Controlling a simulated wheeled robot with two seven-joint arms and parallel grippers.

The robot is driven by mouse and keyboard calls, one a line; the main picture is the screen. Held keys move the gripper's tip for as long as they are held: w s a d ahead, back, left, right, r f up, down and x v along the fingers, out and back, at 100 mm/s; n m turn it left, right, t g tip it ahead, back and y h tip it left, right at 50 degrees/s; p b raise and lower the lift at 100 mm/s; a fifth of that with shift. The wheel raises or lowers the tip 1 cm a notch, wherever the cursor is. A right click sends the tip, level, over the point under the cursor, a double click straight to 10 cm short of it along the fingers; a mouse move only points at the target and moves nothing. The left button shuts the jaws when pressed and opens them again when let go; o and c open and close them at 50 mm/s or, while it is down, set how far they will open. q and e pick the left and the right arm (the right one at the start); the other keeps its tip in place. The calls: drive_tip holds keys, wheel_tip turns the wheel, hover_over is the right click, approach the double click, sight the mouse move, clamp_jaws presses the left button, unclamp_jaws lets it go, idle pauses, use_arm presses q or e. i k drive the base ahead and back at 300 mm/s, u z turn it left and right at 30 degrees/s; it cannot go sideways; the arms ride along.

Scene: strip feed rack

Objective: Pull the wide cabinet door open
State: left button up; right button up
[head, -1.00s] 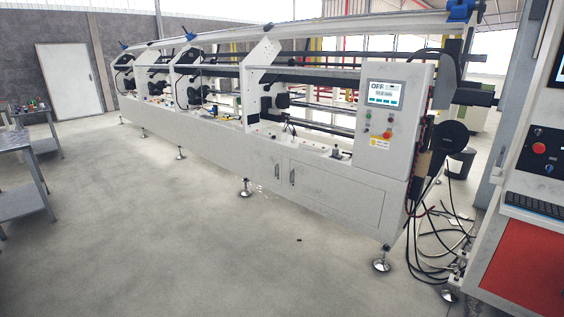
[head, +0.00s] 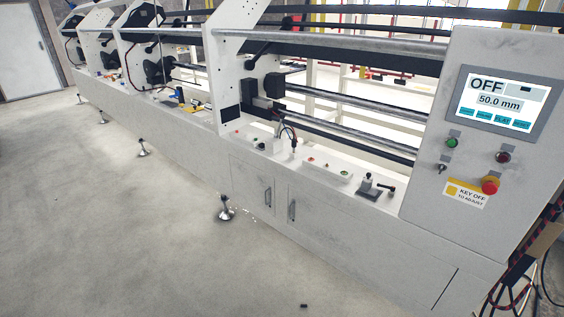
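The long white feed rack has two cabinet doors in its lower front. The wide door (head: 345,248) is the right one and stretches toward the control panel. It looks shut, with a dark vertical handle (head: 292,204) near its left edge. The narrow door (head: 251,186) is to its left, also looking shut, with its own handle (head: 267,201) near its right edge. Neither of my grippers is in the head view.
A control panel (head: 497,130) with a screen reading OFF and 50.0 mm hangs at the right. A levelling foot (head: 226,209) stands on the floor below the narrow door. Cables (head: 520,275) hang at the lower right. The grey floor (head: 130,240) in front is mostly clear.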

sight(418, 274)
drive_tip(key=i, duration=1.5)
drive_tip(key=z, duration=1.5)
